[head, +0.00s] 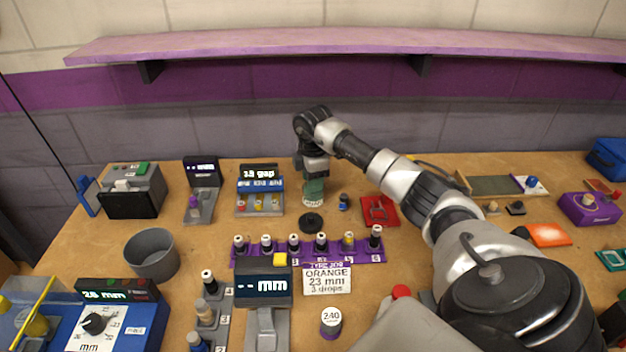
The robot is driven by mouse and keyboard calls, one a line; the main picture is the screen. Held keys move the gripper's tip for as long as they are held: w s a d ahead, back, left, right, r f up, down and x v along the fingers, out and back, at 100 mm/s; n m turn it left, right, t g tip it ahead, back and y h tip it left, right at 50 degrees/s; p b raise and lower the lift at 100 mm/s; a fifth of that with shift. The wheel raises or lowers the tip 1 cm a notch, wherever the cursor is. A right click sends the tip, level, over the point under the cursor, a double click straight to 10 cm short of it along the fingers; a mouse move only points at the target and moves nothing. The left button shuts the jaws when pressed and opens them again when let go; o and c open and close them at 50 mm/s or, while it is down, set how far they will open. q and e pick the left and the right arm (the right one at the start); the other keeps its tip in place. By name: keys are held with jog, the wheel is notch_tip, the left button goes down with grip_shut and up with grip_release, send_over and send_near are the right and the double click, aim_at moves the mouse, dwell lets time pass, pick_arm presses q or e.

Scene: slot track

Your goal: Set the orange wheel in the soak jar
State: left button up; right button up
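A greenish jar with a pale label (313,196), which looks like the soak jar, stands upright on the bench behind a black disc. My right gripper (314,179) reaches down from above to the top of this jar. Its fingertips are too small and covered to show whether they are open or shut, or whether they hold anything. I cannot make out the orange wheel; it may be hidden at the gripper or in the jar. The black disc (311,222), perhaps a lid, lies flat in front of the jar. My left gripper is not in view.
A purple rack (376,254) with several small bottles stands in front of the disc, with a card (327,280) reading "ORANGE 23 mm 3 drops". A small blue item (343,201) and a red tray (379,210) are right of the jar. A grey cup (151,255) stands left.

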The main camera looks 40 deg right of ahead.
jog(key=shift+s+a+f, duration=0.2)
jog(key=shift+f, duration=0.15)
jog(key=shift+s+a+f, duration=0.15)
jog(key=shift+f, duration=0.2)
notch_tip(320, 180, up, 12)
jog(key=shift+w+d+b, duration=0.2)
jog(key=shift+d+b, duration=0.1)
jog(key=shift+b, duration=0.1)
